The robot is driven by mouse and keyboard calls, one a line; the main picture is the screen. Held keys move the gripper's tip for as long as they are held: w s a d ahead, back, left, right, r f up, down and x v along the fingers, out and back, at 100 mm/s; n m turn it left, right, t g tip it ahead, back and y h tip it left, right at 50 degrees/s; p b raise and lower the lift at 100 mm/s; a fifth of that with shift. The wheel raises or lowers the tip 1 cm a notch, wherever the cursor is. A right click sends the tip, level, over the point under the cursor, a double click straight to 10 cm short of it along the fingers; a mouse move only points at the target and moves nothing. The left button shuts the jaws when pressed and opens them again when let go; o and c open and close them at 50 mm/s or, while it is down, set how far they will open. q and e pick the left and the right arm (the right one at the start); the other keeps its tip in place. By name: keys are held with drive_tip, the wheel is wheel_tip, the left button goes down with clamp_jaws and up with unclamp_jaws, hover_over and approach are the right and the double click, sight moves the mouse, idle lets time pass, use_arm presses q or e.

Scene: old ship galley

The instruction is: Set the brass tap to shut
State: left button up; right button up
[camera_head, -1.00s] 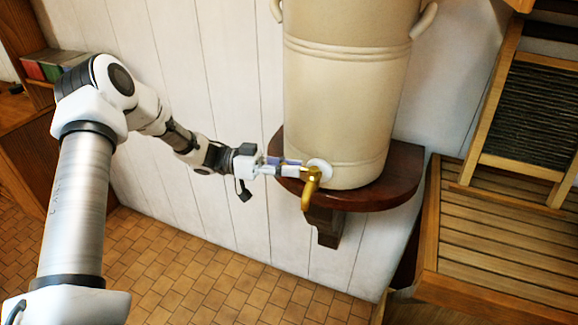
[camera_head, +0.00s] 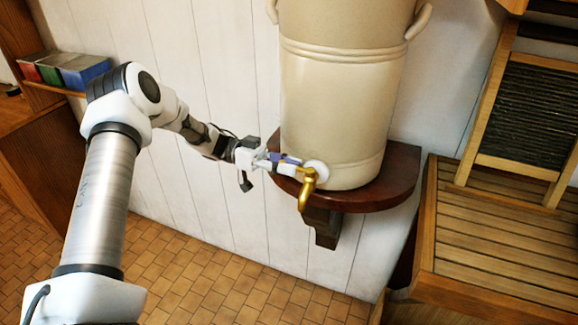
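The brass tap (camera_head: 308,188) sticks out low on the front of a large cream crock (camera_head: 335,110), with its spout pointing down. A round pale disc sits where the tap meets the crock. My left gripper (camera_head: 292,166) comes in from the left, with its fingertips close beside the tap's upper part. Whether the fingers touch the tap, and how far apart they are, is too small to tell. The tap's handle is not clearly distinguishable by the fingers. My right gripper is not in view.
The crock stands on a dark red wooden wall shelf (camera_head: 390,185) with a bracket below. A slatted wooden bench (camera_head: 490,245) and a washboard (camera_head: 530,110) stand at the right. Coloured boxes (camera_head: 65,70) sit on a shelf at the far left. The tiled floor is open below.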

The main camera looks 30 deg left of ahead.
use_arm(q)
drive_tip(key=shift+a, duration=0.1)
drive_tip(key=s+a, duration=0.2)
drive_tip(key=a, duration=0.9)
drive_tip(key=shift+a, duration=0.4)
drive_tip(key=shift+s, duration=0.1)
